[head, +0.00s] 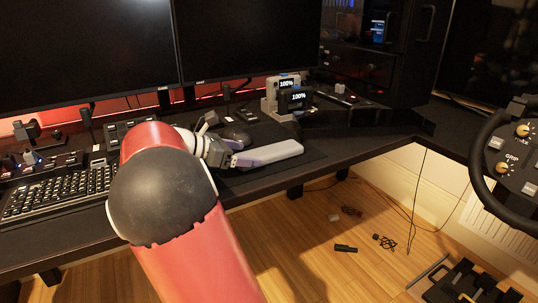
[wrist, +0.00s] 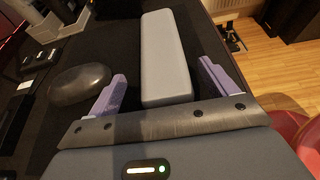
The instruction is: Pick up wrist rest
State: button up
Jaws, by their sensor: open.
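The wrist rest is a long pale grey padded bar (head: 268,153) lying on the dark desk mat near the desk's front edge. In the wrist view the wrist rest (wrist: 164,58) runs lengthwise away from me, its near end between my two fingers. My gripper (wrist: 163,82) is open, with one purple finger on each side of the bar and a visible gap on both sides. In the head view my gripper (head: 236,158) is at the bar's left end, partly hidden by my red arm.
A dark mouse (wrist: 80,85) lies just left of my left finger. A keyboard (head: 58,194) is at the left of the desk (head: 350,140). Devices showing "100%" (head: 288,97) stand behind the bar. Monitors (head: 250,40) stand at the back. A steering wheel (head: 505,160) is at the right.

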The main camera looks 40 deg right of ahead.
aim_at(251, 154)
jog(key=x, duration=0.3)
jog(key=shift+s+d, duration=0.2)
jog(key=shift+d, duration=0.05)
jog(key=c, duration=1.2)
